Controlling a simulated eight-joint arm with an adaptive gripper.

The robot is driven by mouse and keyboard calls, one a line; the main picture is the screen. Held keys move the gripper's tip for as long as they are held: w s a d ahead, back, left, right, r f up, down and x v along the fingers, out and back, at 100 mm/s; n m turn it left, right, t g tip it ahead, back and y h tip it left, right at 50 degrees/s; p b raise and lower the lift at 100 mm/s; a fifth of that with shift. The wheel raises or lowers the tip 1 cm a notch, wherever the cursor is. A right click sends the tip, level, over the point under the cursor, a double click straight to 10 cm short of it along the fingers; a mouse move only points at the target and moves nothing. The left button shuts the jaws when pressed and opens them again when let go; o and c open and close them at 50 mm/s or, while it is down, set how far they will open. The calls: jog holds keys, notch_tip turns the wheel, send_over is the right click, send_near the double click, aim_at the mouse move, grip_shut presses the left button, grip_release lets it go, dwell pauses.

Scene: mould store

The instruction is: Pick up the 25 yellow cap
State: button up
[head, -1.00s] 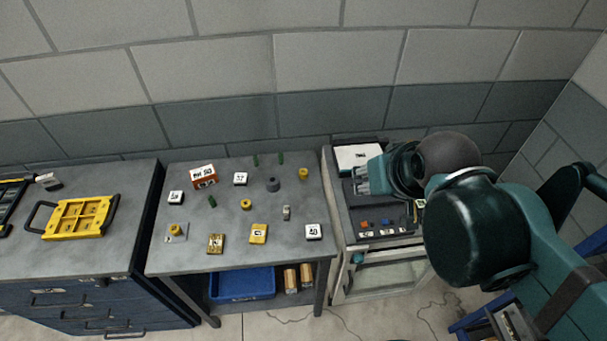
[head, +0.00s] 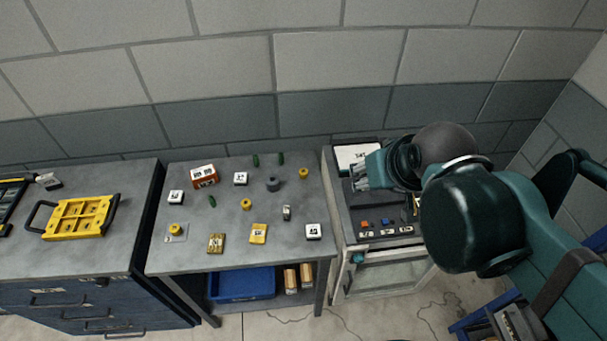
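Small yellow round pieces stand on the middle table: one at the back right (head: 303,173), one near the middle (head: 246,204) and one on a pale plate at the front left (head: 175,229). Two flat yellow blocks with labels lie at the front, the left one (head: 216,243) and the right one (head: 258,233). I cannot read a 25 on any of them. My gripper (head: 361,180) is over the right cabinet, pointing left, apart from these pieces. Its fingers are too small to tell whether they are open, and no held object shows.
The right cabinet (head: 345,236) bears a white labelled sheet (head: 357,156) and small red and blue pieces. The middle table also holds white labelled blocks, a grey cylinder (head: 273,184) and an orange box (head: 204,176). A yellow case (head: 80,216) lies on the left cabinet.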

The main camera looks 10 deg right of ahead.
jog(key=w, duration=0.2)
jog(key=n+g+b, duration=0.2)
jog(key=n+g, duration=0.5)
jog(key=n, duration=1.1)
send_over(304, 171)
notch_tip(304, 171, down, 24)
jog(key=shift+s+d+r, duration=0.1)
jog(key=shift+s, duration=0.05)
jog(key=shift+f+n, duration=0.3)
jog(key=shift+f, duration=0.2)
jog(key=shift+f, duration=1.3)
jog(key=shift+f, duration=0.1)
